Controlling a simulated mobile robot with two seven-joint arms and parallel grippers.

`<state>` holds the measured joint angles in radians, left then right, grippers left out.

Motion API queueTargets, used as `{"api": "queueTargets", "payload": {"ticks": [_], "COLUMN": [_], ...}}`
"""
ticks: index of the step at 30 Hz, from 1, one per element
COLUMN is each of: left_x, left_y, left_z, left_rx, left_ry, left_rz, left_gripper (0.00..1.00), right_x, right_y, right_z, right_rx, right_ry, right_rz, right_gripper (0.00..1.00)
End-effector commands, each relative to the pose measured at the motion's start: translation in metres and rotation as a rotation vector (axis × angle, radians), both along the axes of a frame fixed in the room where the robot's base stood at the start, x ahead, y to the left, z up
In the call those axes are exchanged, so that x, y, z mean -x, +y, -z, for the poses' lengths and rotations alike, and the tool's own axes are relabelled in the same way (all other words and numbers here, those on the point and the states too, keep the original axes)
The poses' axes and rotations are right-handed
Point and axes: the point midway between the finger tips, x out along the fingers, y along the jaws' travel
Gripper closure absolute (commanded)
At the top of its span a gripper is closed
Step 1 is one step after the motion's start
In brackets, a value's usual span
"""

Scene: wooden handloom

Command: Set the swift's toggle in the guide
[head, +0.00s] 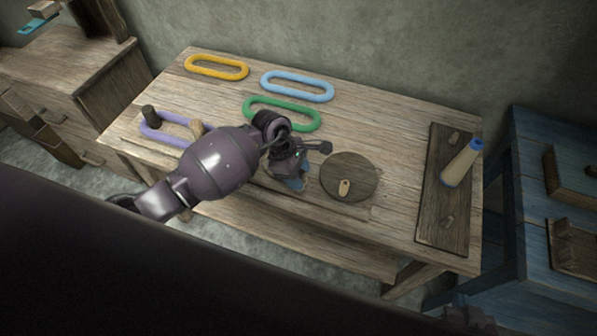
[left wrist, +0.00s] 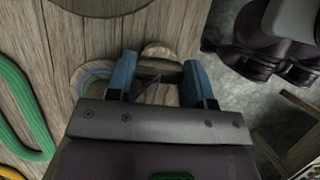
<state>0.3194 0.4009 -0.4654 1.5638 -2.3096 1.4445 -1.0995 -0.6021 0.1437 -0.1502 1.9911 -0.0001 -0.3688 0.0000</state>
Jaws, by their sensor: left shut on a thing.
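My left gripper (head: 300,172) is low over the front middle of the table, just left of a dark round wooden disc (head: 338,167). In the left wrist view its two blue fingers (left wrist: 160,74) stand apart, with a thin dark bar (left wrist: 157,77) across the gap; it seems to be the toggle. A rounded pale wooden piece (left wrist: 158,48) shows just past the fingertips; I cannot tell whether it is the guide. A small pale oval piece (head: 345,187) sits on the disc. My right gripper (head: 468,319) is dim at the bottom right; its jaws cannot be made out.
Yellow (head: 216,67), light blue (head: 297,86) and green (head: 281,114) loops lie at the back. A purple loop (head: 165,134) lies around pegs at left. A dark board (head: 436,222) with a blue-ended cone (head: 461,163) is at right. A blue bench (head: 522,205) stands beyond.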

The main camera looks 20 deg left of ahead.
Motion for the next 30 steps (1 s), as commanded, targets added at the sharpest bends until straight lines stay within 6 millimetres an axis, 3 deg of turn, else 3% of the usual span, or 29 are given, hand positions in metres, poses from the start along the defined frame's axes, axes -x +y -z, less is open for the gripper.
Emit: {"api": "queueTargets", "payload": {"ticks": [2, 3, 8, 20, 30], "left_x": [0.000, 0.000, 0.000, -0.001, -0.002], "left_y": [0.000, 0.000, 0.000, 0.004, 0.026], "left_z": [0.000, 0.000, 0.000, -0.008, -0.061], "left_rx": [0.000, 0.000, 0.000, -0.003, -0.004], "left_ry": [0.000, 0.000, 0.000, -0.002, -0.004], "left_rz": [0.000, 0.000, 0.000, -0.001, 0.002], "left_gripper": [0.74, 0.47, 0.23, 0.23, 0.23], "right_x": [0.003, 0.004, 0.005, -0.003, -0.006], "right_y": [-0.001, -0.001, -0.001, 0.000, 0.001], "right_z": [0.001, 0.001, 0.002, -0.002, -0.009], "right_rx": [0.001, 0.000, 0.001, 0.001, 0.000], "right_ry": [0.005, 0.007, 0.009, -0.005, -0.015], "right_rz": [0.001, 0.002, 0.003, -0.001, -0.003], "right_gripper": [1.00, 1.00, 1.00, 1.00, 1.00]}}
